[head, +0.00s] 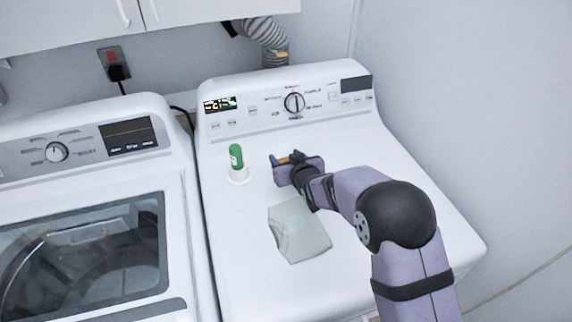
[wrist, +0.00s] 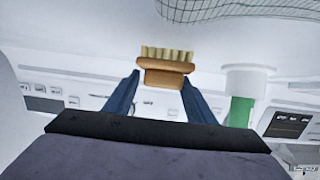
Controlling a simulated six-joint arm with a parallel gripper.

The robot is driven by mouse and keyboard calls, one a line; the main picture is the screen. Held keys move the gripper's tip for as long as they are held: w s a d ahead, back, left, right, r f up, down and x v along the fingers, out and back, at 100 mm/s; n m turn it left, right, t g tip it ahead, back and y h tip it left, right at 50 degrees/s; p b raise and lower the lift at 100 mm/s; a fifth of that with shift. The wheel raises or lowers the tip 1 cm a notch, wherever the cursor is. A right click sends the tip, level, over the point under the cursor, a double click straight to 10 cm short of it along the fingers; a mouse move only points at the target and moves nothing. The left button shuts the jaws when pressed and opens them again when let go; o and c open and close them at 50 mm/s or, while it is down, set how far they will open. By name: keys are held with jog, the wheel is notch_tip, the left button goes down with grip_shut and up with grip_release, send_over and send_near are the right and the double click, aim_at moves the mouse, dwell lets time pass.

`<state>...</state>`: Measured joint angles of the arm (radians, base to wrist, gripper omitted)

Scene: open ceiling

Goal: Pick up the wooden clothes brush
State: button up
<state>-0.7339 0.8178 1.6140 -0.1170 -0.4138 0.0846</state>
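The wooden clothes brush (wrist: 165,71) is in the wrist view, end-on, with pale bristles on the upper side of the picture and an orange-brown body. In the head view only a small brown piece of the brush (head: 284,160) shows, at my gripper's tips. My gripper (wrist: 161,82) has its two blue fingers apart, one on each side of the brush body; I see no clear contact. In the head view my gripper (head: 287,158) is low over the right machine's white top, and its own body hides most of the brush.
A folded grey-green cloth (head: 300,232) lies nearer on the right machine's top (head: 245,250). The control panel (head: 290,104) rises behind. Free white surface lies around the cloth.

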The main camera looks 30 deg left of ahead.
jog(key=c, duration=0.4)
jog(key=shift+r, duration=0.1)
